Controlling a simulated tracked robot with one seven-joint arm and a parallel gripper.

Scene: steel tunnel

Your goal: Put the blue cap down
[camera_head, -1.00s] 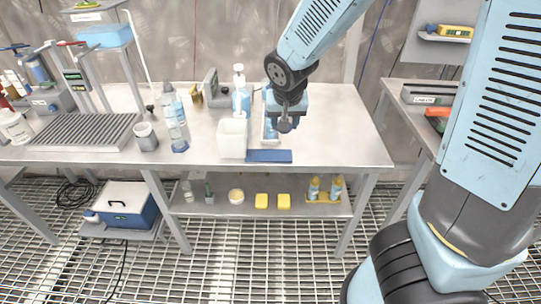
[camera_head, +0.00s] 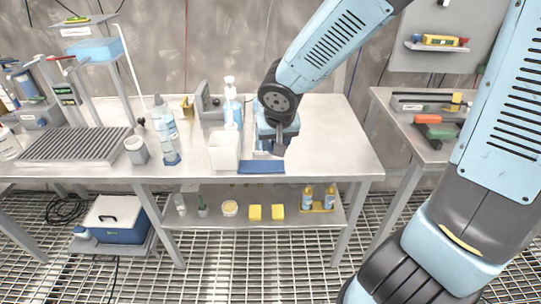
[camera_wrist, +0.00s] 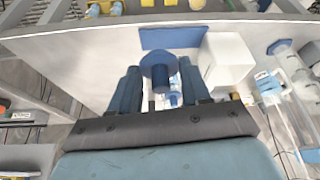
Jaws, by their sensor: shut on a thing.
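My gripper (camera_wrist: 160,80) is shut on the blue cap (camera_wrist: 158,68), a round disc with a narrower stem, held between the two dark fingers in the wrist view. In the head view my gripper (camera_head: 277,146) hangs over the steel bench, just behind and slightly right of a flat blue mat (camera_head: 262,167). The cap is hard to make out there. The mat lies near the bench's front edge and also shows in the wrist view (camera_wrist: 160,38), beyond the cap. I cannot tell the cap's exact height above the bench.
A white square container (camera_head: 224,155) stands just left of the mat. A pump bottle (camera_head: 231,105) and a clear bottle (camera_head: 165,128) stand behind and left. The bench top (camera_head: 335,140) to the right is clear. A second bench (camera_head: 390,112) stands farther right.

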